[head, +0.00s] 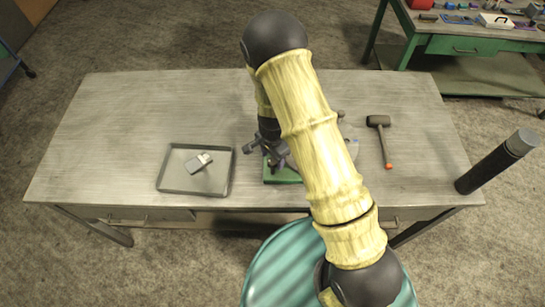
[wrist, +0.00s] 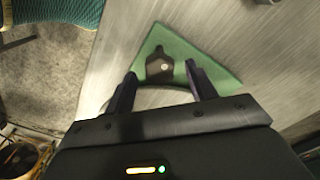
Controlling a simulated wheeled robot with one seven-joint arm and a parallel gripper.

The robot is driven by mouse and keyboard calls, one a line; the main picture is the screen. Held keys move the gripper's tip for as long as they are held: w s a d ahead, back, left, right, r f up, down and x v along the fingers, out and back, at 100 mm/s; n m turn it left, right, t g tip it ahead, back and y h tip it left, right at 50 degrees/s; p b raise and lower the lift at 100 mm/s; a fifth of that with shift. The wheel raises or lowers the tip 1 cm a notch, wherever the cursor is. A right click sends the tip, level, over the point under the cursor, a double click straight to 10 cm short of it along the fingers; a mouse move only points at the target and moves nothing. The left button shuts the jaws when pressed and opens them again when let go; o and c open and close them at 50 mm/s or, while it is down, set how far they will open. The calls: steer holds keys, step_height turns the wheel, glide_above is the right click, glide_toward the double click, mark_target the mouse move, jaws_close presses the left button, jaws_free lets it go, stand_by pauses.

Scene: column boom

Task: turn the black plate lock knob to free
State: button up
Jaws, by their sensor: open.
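The black knob (wrist: 155,72) sits on a green plate (wrist: 187,48) in the wrist view. It has a small light spot near its middle and a narrow tip toward the top of the picture. My gripper (wrist: 161,69) is open, with one finger on each side of the knob; I cannot tell whether either finger touches it. In the head view the green plate (head: 284,178) lies on the metal table, and my arm and gripper (head: 268,150) hide most of it, including the knob.
The grey table (head: 110,115) also holds a shallow tray (head: 179,190) with a small metal object (head: 200,162) at the left. A mallet (head: 380,124) lies to the right. A ribbed teal round thing (head: 275,270) stands at the table's front edge. The table's left part is clear.

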steer(key=shift+f, duration=0.7)
steer(key=c, duration=1)
